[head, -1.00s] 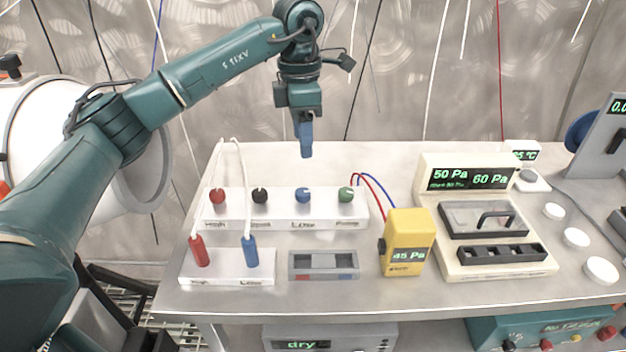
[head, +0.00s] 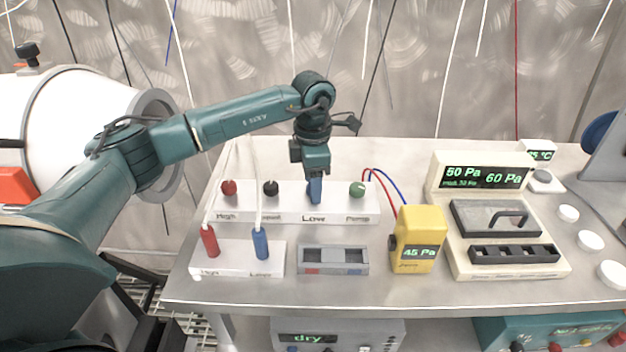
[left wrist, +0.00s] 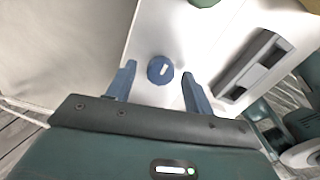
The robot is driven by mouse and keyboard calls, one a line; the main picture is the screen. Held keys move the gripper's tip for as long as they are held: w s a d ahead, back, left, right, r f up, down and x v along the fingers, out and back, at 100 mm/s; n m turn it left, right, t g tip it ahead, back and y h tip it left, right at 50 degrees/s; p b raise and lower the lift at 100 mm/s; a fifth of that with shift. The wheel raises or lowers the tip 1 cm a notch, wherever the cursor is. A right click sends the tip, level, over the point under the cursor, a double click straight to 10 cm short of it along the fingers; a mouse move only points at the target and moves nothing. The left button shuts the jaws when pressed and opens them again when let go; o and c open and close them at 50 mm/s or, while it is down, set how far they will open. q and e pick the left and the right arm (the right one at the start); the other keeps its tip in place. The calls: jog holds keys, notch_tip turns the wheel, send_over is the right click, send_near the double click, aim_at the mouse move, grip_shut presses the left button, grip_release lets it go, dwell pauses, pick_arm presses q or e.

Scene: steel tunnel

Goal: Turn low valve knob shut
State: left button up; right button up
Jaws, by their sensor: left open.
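The low valve knob is a round blue knob with a white mark, seen in the left wrist view (left wrist: 160,70) on the white valve block (head: 250,213). In the head view my left gripper (head: 315,190) points down over the "Low" label and hides the knob. In the left wrist view my left gripper (left wrist: 160,82) is open, with one blue finger on each side of the knob and a gap on both sides. The knob sits between the fingers, near their tips. My right gripper is not in view.
Red (head: 229,187), black (head: 271,188) and green (head: 357,189) knobs flank the spot on the same block. In front are a port block (head: 225,268) with red and blue hose plugs, a grey tray (head: 333,248) and a yellow gauge (head: 418,238). A pressure display (head: 482,178) stands right.

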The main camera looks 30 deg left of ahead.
pick_arm(q)
jog(key=shift+c, duration=0.2)
jog(key=c, duration=0.9)
